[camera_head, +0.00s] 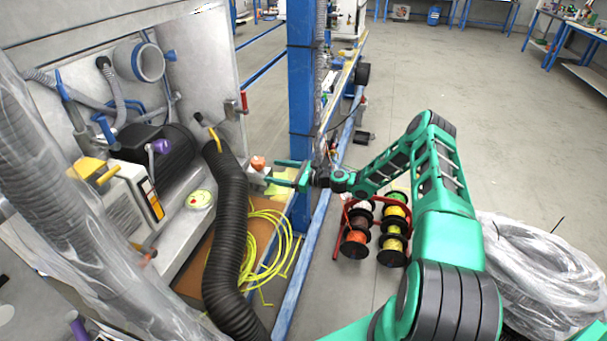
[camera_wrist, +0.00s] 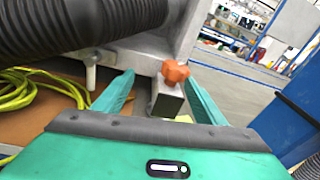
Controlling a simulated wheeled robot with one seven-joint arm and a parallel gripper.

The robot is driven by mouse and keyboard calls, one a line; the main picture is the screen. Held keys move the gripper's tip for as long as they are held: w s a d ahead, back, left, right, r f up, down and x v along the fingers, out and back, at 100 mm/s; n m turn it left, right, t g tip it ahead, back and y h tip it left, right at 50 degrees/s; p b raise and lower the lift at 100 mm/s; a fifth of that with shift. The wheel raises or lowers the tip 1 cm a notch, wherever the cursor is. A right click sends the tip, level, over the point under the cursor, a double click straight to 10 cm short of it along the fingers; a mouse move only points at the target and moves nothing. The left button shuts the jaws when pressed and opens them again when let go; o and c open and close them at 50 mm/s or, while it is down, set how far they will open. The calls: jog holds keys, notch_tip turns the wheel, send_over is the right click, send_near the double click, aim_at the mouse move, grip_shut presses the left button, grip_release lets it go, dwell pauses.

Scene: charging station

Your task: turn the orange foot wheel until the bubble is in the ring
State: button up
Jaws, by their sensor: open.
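The orange foot wheel (camera_head: 258,162) is a small lobed knob at the right end of the machine's pale base. In the wrist view the wheel (camera_wrist: 176,73) sits on top of a grey block, ahead of my gripper and closer to the right finger. My gripper (camera_head: 280,173) is open and empty, its teal fingers pointing at the wheel from the right. In the wrist view the fingertips (camera_wrist: 159,76) appear on either side of the wheel and block; contact cannot be told. A round yellow-green level (camera_head: 199,199) lies on the machine's base. Its bubble and ring are too small to read.
A thick black corrugated hose (camera_head: 226,240) runs down left of the wheel; it also crosses the wrist view's top left (camera_wrist: 80,22). Yellow cable (camera_head: 265,245) lies coiled below. A blue post (camera_head: 301,90) stands behind my gripper. Cable spools (camera_head: 393,228) stand on the floor.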

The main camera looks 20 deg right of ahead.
jog(key=s+d+r+n+g+h, duration=0.2)
jog(key=s+r+n+g+h, duration=0.1)
jog(key=s, duration=0.5)
jog(key=s+d+r+n+g+h, duration=0.2)
jog(key=s+r+n+g, duration=0.3)
jog(key=s+r+n, duration=0.3)
jog(key=shift+s+n+g+h, duration=0.4)
jog(key=shift+s+n+h, duration=0.15)
jog(key=shift+n, duration=0.65)
